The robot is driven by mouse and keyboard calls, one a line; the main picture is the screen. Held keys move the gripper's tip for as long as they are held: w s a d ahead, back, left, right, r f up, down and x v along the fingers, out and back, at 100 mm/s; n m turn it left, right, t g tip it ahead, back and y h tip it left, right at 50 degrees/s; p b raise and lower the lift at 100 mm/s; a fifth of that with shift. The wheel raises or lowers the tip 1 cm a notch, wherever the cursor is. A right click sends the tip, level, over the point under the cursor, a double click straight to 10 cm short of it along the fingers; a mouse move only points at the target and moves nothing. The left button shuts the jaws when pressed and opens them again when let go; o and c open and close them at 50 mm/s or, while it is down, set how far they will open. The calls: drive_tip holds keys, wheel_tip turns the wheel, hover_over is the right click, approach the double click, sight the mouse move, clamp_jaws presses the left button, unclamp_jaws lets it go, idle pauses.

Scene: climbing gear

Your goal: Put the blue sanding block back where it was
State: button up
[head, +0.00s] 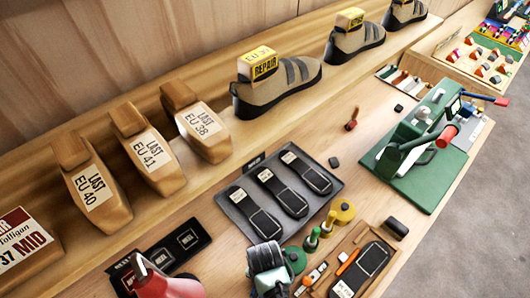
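I cannot make out a clearly blue sanding block in the head view. A small dark block (395,228) lies on the bench right of the wooden tray, and its colour reads as near black. Two smaller dark pieces lie farther back, one beside the sole mat (334,162) and one near the back of the bench (398,108). I cannot tell whether any of these is the sanding block. My gripper does not show in this view, so what it holds is hidden.
A wooden tray (349,238) holds a sole and small tools. Near it are green and yellow bottles (311,240), a dark ribbed object (268,262) and a red object (165,285). A green press (420,145) stands right. Lasts (92,188) and shoes (280,85) line the shelf.

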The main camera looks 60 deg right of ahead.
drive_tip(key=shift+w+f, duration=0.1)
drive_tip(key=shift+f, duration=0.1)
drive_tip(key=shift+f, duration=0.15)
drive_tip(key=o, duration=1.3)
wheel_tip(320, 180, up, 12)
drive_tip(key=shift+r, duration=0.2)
